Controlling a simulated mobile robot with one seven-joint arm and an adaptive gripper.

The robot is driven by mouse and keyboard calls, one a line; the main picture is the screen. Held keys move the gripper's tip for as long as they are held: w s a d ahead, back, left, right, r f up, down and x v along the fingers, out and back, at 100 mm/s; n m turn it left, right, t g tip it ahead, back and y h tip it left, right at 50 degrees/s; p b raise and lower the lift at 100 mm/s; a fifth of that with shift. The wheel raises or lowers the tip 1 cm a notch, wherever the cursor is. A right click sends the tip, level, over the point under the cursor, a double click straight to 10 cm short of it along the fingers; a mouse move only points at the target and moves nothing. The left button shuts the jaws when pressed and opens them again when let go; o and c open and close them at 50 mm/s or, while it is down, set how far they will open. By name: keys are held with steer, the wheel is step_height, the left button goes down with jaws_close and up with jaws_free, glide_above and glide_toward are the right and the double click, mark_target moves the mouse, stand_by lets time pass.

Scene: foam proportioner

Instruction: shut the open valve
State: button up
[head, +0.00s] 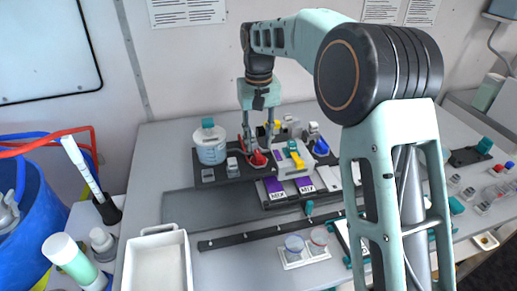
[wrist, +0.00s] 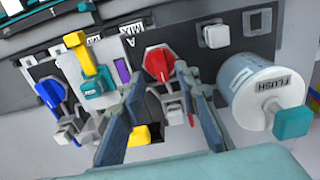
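My gripper (head: 258,146) points down over the left part of the valve panel. In the wrist view my gripper (wrist: 163,80) is open, its two fingers apart on either side of a red valve handle (wrist: 162,63). The red handle (head: 257,159) lies just at the fingertips; I cannot tell whether they touch it. A blue valve handle (wrist: 50,93) sits on the other side of the panel, also seen in the head view (head: 321,147). A yellow lever (wrist: 80,52) with a teal block stands between them. I cannot tell which valve is open.
A white container (wrist: 262,90) marked FLUSH stands close beside my gripper. Another yellow part (wrist: 138,136) lies behind the red valve. Purple MIX labels (head: 274,188) are at the panel's front. A blue bin (head: 35,210) and white tray (head: 158,265) are at left. The grey mat (head: 205,208) is clear.

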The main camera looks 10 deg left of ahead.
mark_target(259, 155)
step_height(259, 155, up, 8)
stand_by(0.5)
